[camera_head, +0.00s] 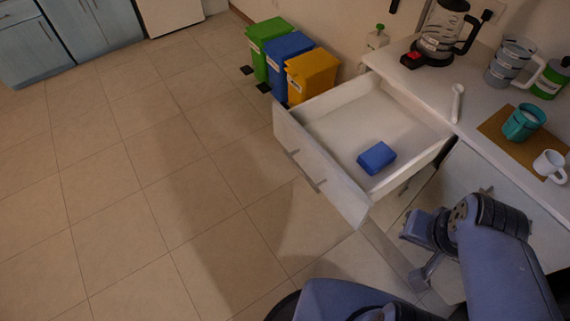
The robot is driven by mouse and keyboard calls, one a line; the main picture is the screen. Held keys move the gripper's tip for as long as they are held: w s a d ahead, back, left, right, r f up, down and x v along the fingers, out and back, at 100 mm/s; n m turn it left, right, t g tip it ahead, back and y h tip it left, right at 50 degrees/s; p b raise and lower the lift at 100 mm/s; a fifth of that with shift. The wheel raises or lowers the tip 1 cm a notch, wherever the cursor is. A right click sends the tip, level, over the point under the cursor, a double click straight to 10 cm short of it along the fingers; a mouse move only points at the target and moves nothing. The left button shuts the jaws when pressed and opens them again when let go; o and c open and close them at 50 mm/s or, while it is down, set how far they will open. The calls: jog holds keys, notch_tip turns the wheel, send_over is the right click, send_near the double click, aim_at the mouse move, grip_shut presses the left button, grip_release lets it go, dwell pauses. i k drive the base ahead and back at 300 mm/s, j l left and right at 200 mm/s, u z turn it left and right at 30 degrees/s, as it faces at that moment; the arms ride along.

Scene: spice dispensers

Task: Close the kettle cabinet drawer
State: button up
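The white drawer (318,176) below the kettle is pulled far out of the cabinet, with its front panel facing left and a grey handle on it. A blue block (376,157) lies inside on the drawer floor. The glass kettle (440,32) stands on its black base on the counter above. My gripper (420,280) is low at the right, in front of the cabinet and below the drawer's near corner in the picture. It appears apart from the drawer. Its fingers are small and dim, so I cannot tell whether they are open or shut.
On the counter (480,85) are a white spoon (457,103), a glass jug (508,62), a teal cup (523,122) and a white mug (549,165). Green, blue and yellow bins (312,75) stand behind the drawer. The tiled floor (150,190) to the left is clear.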

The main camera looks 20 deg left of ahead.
aim_at(326, 134)
jog(key=u, duration=1)
jog(key=i+j+z, duration=0.1)
jog(key=j, duration=0.2)
jog(key=i+j+z, duration=0.15)
jog(key=j, duration=0.2)
jog(key=i+j+z, duration=0.1)
jog(key=j, duration=0.25)
jog(key=i+j+z, duration=0.15)
jog(key=j, duration=0.2)
